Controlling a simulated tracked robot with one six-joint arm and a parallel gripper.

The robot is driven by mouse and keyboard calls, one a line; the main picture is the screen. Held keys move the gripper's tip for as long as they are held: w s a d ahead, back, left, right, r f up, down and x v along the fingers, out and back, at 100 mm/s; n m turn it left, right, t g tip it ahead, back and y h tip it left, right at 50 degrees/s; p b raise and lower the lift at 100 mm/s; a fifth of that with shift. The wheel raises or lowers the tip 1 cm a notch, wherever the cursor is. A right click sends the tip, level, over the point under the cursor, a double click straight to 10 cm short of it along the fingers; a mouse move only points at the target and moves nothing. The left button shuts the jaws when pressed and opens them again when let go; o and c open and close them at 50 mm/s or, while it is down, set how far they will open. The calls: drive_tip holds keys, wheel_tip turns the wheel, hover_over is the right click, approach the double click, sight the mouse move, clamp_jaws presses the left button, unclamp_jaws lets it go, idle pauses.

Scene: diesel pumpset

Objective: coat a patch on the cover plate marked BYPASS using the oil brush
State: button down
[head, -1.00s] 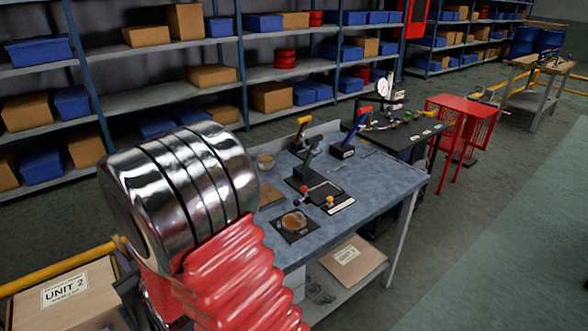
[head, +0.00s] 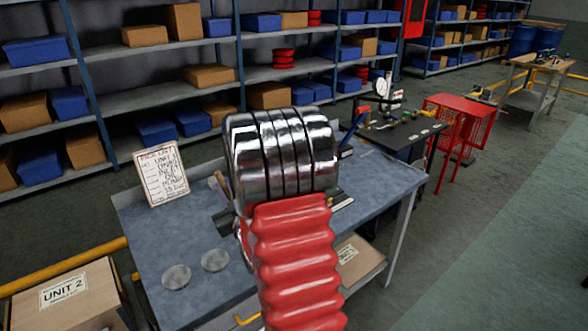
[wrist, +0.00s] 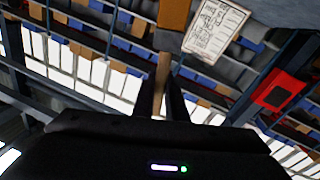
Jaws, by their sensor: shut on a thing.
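My gripper (wrist: 161,90) is shut on the oil brush in the wrist view. The brush has a tan handle (wrist: 161,75), a grey collar and an orange-brown head (wrist: 174,14) pointing away from the fingers. In the head view my arm hides most of the gripper; a tan stick beside it, left of the wrist, looks like the brush. No plate marked BYPASS can be read. Two plain grey discs (head: 176,277) (head: 215,260) lie on the left front of the workbench; I cannot tell whether either is a cover plate.
The blue-grey workbench (head: 385,190) is partly hidden by my arm. A pick list board (head: 161,174) stands at its back left. A box marked UNIT 2 (head: 85,300) is at lower left. Shelves (head: 175,95) line the back. A dark table and red cage (head: 465,130) stand beyond.

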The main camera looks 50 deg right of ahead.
drive_tip(key=s+d+r+h, duration=0.1)
drive_tip(key=s+d+h, duration=0.1)
drive_tip(key=s+d, duration=0.3)
drive_tip(key=s+d+r+m+h, duration=0.1)
drive_tip(key=s+d, duration=0.5)
drive_tip(key=d, duration=0.6)
drive_tip(key=shift+s+r+g+h, duration=0.3)
drive_tip(key=shift+r+g+h, duration=0.1)
drive_tip(key=shift+r+h, duration=0.4)
drive_tip(key=shift+f, duration=0.1)
drive_tip(key=shift+a+f, duration=0.1)
drive_tip(key=shift+f, duration=2.35)
drive_tip(key=shift+w, duration=0.15)
